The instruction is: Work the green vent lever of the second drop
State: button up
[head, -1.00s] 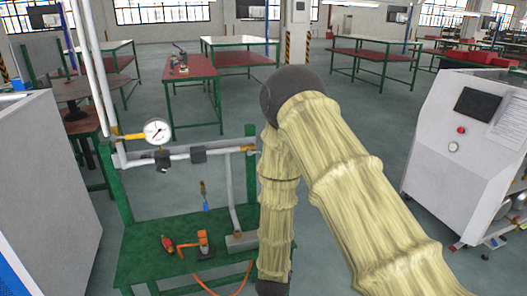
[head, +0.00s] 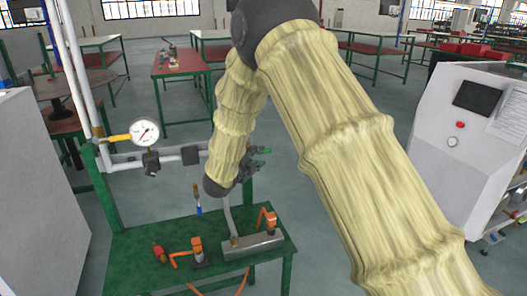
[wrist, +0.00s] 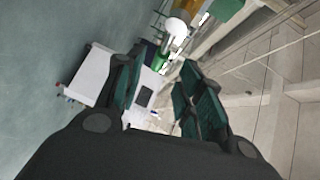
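My gripper (head: 260,158) points right, above the right part of the green bench. The pipe drop with the gauge (head: 145,132) carries dark fittings (head: 151,161) and (head: 190,155). A blue-handled valve (head: 197,202) hangs below it. I cannot make out the green vent lever; a small green piece shows at my gripper, and it may be a finger pad. My forearm hides the pipe's right end.
A white cabinet (head: 465,150) stands right and a grey one (head: 40,200) left.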

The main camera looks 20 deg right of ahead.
jog(key=x, duration=0.6)
jog(key=shift+w+d+f+p, duration=0.1)
jog(key=shift+w+d+p, duration=0.1)
jog(key=shift+p, duration=0.2)
grip_shut()
